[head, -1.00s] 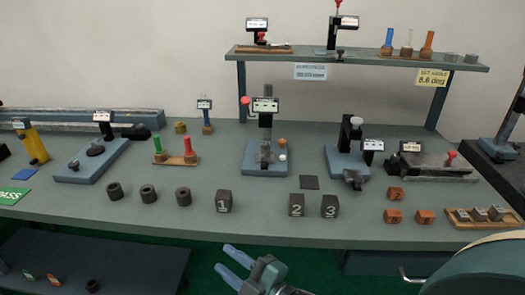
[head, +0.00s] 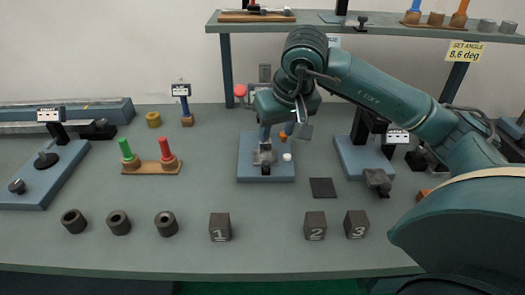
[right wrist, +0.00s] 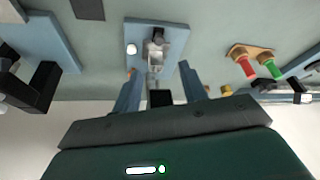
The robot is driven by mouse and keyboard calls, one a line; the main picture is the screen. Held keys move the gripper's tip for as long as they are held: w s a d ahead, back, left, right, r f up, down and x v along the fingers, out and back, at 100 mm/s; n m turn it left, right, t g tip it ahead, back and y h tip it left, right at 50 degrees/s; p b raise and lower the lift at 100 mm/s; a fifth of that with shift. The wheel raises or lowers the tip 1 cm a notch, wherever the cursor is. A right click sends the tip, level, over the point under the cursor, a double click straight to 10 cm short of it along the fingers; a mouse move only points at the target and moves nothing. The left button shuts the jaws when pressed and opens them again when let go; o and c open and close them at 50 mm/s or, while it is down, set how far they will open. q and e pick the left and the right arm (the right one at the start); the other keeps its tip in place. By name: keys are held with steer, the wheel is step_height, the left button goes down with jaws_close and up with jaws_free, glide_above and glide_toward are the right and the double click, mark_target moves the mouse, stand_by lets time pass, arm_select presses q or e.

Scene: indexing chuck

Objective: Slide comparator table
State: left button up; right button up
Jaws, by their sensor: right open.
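The comparator, with a blue base (head: 246,168), stands mid-bench in the head view. Its small grey table (head: 264,157) is low at the front of the base, with a white knob (head: 287,157) beside it. A red knob (head: 240,90) shows at upper left. My right arm hides most of its column and readout. My right gripper (head: 277,132) is open, pointing down over the comparator. In the right wrist view, the blue base (right wrist: 136,33) lies beyond the spread fingers (right wrist: 157,75). Contact with the table cannot be told. My left gripper is not in view.
Blocks marked 1 (head: 220,227), 2 (head: 315,226) and 3 (head: 356,224) stand in front, with dark rings (head: 118,222) to the left. A red and green gauge stand (head: 150,167) is left of the comparator. A shelf (head: 370,33) overhangs behind.

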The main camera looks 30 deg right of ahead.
mark_target(266, 163)
steer(key=p+x, duration=0.1)
steer(key=x, duration=1.2)
jaws_close()
steer(key=shift+s, duration=0.1)
